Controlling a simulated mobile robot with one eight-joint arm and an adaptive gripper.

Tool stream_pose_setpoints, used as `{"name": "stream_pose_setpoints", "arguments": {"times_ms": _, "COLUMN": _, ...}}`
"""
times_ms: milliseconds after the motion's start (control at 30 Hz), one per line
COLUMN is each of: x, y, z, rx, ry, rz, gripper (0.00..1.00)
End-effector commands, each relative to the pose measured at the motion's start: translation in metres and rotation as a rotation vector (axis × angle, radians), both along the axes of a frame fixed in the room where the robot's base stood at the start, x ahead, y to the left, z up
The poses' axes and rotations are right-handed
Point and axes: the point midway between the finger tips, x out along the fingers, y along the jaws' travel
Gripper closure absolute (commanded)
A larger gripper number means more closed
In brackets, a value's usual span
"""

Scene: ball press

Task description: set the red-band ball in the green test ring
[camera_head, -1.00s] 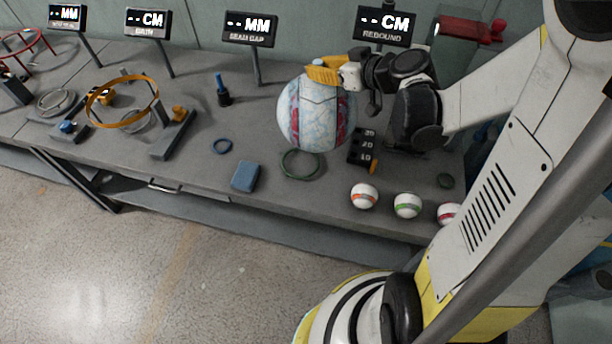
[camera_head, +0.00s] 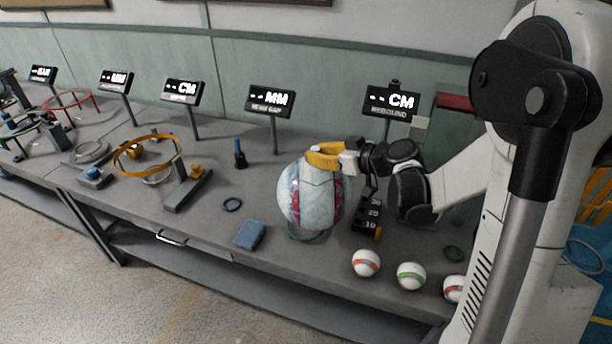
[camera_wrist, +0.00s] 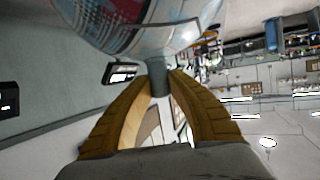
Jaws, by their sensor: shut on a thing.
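Small striped balls, orange (camera_head: 366,263), green (camera_head: 411,276) and red (camera_head: 453,289), sit along the front edge at right. A black block with numbers (camera_head: 368,222) stands close right of the ball.

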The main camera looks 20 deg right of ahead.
Motion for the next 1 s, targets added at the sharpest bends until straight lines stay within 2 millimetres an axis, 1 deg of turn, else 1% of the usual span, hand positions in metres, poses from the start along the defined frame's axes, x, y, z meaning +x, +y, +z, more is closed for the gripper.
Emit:
{"name": "stream_pose_setpoints", "arguments": {"times_ms": 33, "x": 0.005, "y": 0.009, "z": -0.008, "rx": 0.0, "ry": -0.001, "rz": 0.004, "gripper": 1.0}}
{"name": "stream_pose_setpoints", "arguments": {"times_ms": 200, "x": 0.017, "y": 0.022, "z": -0.018, "rx": 0.001, "ry": -0.001, "rz": 0.0, "gripper": 1.0}}
{"name": "stream_pose_setpoints", "arguments": {"times_ms": 267, "x": 0.019, "y": 0.024, "z": -0.019, "rx": 0.0, "ry": 0.0, "rz": -0.001, "gripper": 1.0}}
{"name": "stream_pose_setpoints", "arguments": {"times_ms": 367, "x": 0.019, "y": 0.024, "z": -0.026, "rx": 0.0, "ry": 0.0, "rz": -0.001, "gripper": 1.0}}
{"name": "stream_pose_setpoints", "arguments": {"times_ms": 500, "x": 0.019, "y": 0.024, "z": -0.048, "rx": 0.0, "ry": -0.001, "rz": -0.001, "gripper": 1.0}}
{"name": "stream_pose_setpoints", "arguments": {"times_ms": 600, "x": 0.019, "y": 0.024, "z": -0.06, "rx": 0.0, "ry": -0.001, "rz": -0.001, "gripper": 1.0}}
{"name": "stream_pose_setpoints", "arguments": {"times_ms": 833, "x": 0.019, "y": 0.024, "z": -0.058, "rx": 0.0, "ry": -0.001, "rz": -0.001, "gripper": 1.0}}
{"name": "stream_pose_setpoints", "arguments": {"times_ms": 1000, "x": 0.019, "y": 0.024, "z": -0.063, "rx": 0.0, "ry": -0.001, "rz": -0.001, "gripper": 1.0}}
